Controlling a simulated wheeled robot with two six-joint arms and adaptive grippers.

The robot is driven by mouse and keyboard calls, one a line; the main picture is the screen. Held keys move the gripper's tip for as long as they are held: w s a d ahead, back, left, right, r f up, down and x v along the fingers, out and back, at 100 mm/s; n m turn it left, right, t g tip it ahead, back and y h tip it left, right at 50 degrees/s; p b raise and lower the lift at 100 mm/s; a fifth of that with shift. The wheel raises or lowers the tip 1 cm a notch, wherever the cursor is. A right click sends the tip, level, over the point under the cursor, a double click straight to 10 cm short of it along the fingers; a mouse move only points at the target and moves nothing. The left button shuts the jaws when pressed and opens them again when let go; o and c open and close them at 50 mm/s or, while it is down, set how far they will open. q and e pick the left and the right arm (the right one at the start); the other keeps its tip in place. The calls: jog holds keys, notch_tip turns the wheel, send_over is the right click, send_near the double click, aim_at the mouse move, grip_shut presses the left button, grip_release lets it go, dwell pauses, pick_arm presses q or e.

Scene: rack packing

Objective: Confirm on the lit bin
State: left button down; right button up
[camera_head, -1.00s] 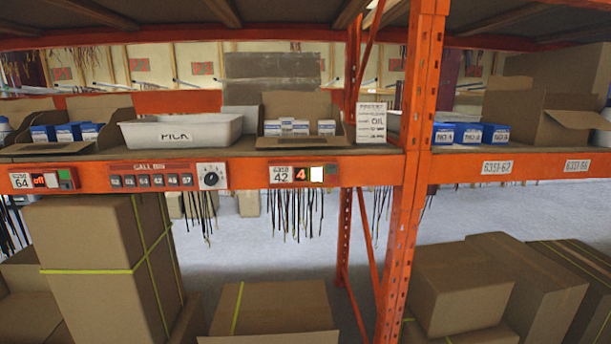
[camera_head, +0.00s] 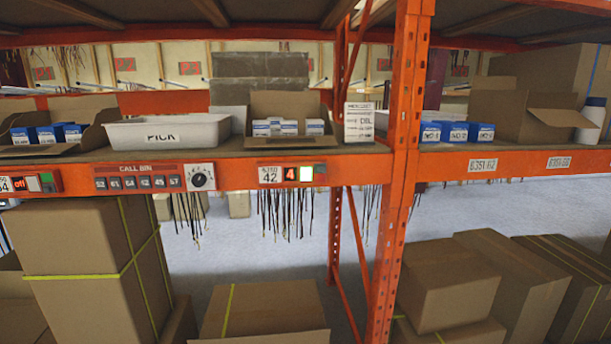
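The lit module (camera_head: 292,174) is on the orange shelf beam below an open cardboard bin (camera_head: 290,108) of small white-and-blue boxes. A white tray marked PICK (camera_head: 168,133) sits between the two bins. Neither of my grippers is in view.
A CALL BIN panel (camera_head: 152,177) with several numbered buttons and a dial is on the beam. An orange upright (camera_head: 402,150) stands right of centre. Large cartons (camera_head: 85,260) fill the lower level. Straps hang below the beam.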

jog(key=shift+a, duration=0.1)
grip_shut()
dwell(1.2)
